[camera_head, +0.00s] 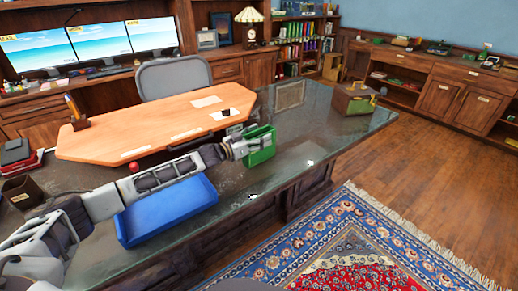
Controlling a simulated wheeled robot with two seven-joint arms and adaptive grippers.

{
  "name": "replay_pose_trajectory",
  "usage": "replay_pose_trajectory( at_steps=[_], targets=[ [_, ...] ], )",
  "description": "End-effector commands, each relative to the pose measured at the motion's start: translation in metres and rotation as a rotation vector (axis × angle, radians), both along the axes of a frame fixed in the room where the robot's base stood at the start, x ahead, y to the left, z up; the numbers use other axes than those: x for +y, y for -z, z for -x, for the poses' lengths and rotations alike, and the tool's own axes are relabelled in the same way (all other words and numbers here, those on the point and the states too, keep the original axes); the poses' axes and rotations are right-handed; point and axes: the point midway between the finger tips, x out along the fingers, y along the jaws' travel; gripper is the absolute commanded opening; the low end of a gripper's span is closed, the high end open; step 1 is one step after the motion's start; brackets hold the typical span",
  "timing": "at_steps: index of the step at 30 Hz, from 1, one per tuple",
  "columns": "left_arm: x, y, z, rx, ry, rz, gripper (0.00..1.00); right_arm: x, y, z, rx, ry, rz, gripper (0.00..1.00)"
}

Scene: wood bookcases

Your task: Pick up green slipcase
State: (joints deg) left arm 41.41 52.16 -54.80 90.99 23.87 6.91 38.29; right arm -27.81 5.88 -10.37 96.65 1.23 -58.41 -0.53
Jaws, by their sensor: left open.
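The green slipcase (262,155) stands on the glass-topped desk (316,132), right of the blue tray. It looks like a small open box. My left arm reaches across the desk from the left. My left gripper (238,148) is open at the left side of the slipcase and overlaps its edge in the camera_head view. I cannot tell whether the fingers touch it or are around its wall. My right gripper is not in view.
A blue tray (150,222) lies under my left forearm. An orange wooden board (150,122) with papers and a pen holder is behind the arm. A green-and-brown box (355,101) stands at the desk's far right. The desk right of the slipcase is mostly clear.

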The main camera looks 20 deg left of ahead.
Motion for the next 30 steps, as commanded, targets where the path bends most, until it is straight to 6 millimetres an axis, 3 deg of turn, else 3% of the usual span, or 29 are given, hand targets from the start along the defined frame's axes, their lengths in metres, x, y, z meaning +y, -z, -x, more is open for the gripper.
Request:
replay_pose_trajectory(
  at_steps=[6,21,30],
  targets=[
    [0.0001,-0.0001,0.0002,0.0,0.0,0.0,0.63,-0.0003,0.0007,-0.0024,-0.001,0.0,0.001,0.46],
    [0.0001,0.0,0.0002,0.0,0.0,0.0,0.0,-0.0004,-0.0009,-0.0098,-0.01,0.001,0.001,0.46],
    [0.0001,-0.0018,0.0,-0.001,0.0,0.001,0.0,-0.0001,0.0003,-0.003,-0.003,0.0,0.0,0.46]
  ],
)
